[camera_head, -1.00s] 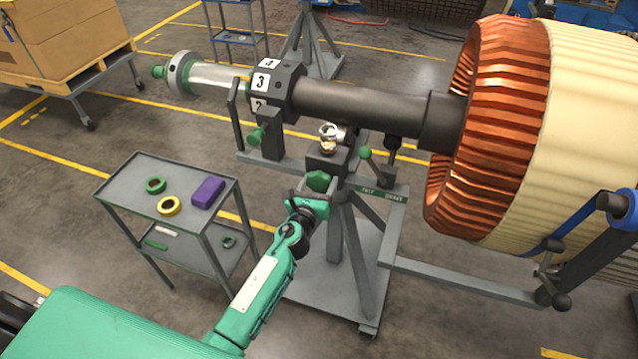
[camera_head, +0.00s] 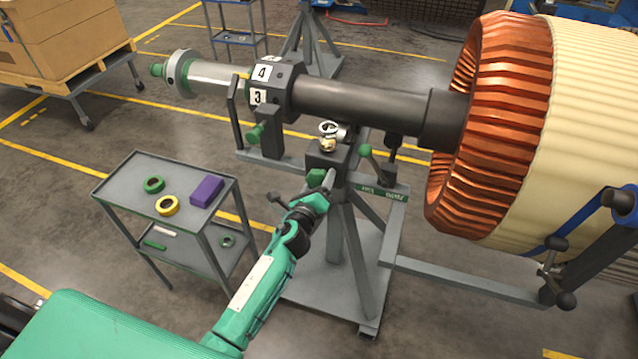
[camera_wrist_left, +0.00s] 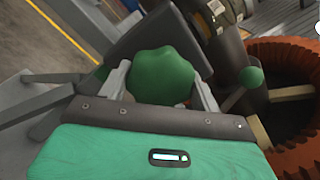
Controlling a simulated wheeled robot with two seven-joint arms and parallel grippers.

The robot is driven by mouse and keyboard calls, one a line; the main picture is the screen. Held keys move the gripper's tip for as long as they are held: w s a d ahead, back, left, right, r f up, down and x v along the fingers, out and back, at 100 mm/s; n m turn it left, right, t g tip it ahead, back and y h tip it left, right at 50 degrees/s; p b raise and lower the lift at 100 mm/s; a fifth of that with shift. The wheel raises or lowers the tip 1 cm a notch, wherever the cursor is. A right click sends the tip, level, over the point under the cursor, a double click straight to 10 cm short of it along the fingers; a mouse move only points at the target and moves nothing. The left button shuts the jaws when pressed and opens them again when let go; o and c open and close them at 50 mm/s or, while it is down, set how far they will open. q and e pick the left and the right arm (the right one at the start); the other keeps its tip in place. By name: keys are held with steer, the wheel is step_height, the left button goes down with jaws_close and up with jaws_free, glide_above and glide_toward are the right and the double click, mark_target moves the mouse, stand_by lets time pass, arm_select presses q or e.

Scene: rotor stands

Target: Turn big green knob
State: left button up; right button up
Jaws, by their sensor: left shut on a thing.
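The big green knob (camera_head: 316,178) sits on the front of a dark block on the rotor stand in the head view. In the left wrist view the knob (camera_wrist_left: 160,76) is large and lobed, between my two fingers. My left gripper (camera_head: 318,190) reaches it from the front and is shut on it; in the left wrist view the fingers (camera_wrist_left: 160,88) lie on either side of the knob. The shaft's numbered collar (camera_head: 281,88) shows a 4 above a 3. My right gripper is not in view.
A small green-ball lever (camera_head: 365,151) stands close right of the knob. The copper-wound rotor (camera_head: 500,120) fills the right. A grey cart (camera_head: 130,185) with tape rolls and a purple box (camera_head: 206,191) stands left. Open floor lies between cart and stand.

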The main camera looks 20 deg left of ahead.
arm_select(q)
steer(key=n, duration=0.3)
steer(key=shift+n+b, duration=0.3)
steer(key=shift+n, duration=0.1)
steer(key=n, duration=0.3)
steer(key=shift+n, duration=0.3)
steer(key=n, duration=0.2)
steer(key=shift+n, duration=0.3)
steer(key=n, duration=0.3)
steer(key=shift+n, duration=0.4)
steer(key=n, duration=0.4)
steer(key=shift+p, duration=0.35)
steer(key=n, duration=0.4)
steer(key=shift+p, duration=0.4)
steer(key=n+p, duration=0.1)
steer(key=n, duration=0.3)
steer(key=shift+f, duration=0.1)
steer(key=shift+n, duration=1.7)
